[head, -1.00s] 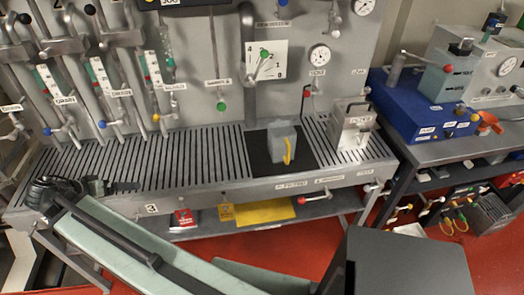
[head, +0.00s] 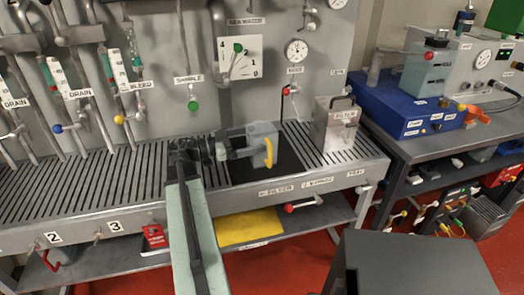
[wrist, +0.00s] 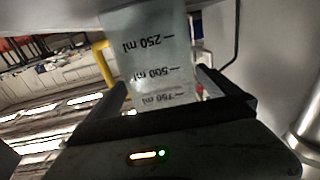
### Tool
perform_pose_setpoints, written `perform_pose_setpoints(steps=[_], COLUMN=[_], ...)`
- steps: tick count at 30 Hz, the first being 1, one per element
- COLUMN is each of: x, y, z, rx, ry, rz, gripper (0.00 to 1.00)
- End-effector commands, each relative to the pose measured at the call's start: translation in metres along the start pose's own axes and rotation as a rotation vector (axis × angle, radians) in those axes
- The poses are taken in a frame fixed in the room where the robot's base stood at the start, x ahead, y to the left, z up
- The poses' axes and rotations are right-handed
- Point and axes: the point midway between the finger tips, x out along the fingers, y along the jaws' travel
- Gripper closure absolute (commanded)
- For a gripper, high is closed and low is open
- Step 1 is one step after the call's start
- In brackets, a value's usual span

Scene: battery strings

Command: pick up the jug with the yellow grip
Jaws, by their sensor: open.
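The jug (head: 263,130) is clear and greyish, with a yellow grip (head: 269,152) on its near side. It stands upright on a black mat (head: 285,172) on the slatted bench. My gripper (head: 247,143) is open at the jug's left side, its fingers reaching toward it. In the wrist view the jug (wrist: 150,45) appears upside down with ml marks, between my two fingers (wrist: 163,92). The yellow grip (wrist: 104,62) lies outside the fingers, to the left. I cannot tell whether a finger touches the jug.
A metal filter box (head: 335,128) stands right of the mat. Behind is a grey panel with a dial plate (head: 239,58), a gauge (head: 296,50) and a green-knobbed sample tap (head: 193,104). A blue unit (head: 405,108) sits on the right-hand table. The slatted bench left of my gripper is clear.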

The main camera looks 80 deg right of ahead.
Motion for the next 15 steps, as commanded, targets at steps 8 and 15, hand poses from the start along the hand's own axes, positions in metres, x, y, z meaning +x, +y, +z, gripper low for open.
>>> perform_pose_setpoints(steps=[8, 15], x=[0.019, 0.056], y=[0.000, 0.000], z=[0.001, 0.002], rx=[-0.001, -0.001], ry=[-0.001, -0.001], rz=[0.000, 0.000], gripper=[0.00, 0.00])
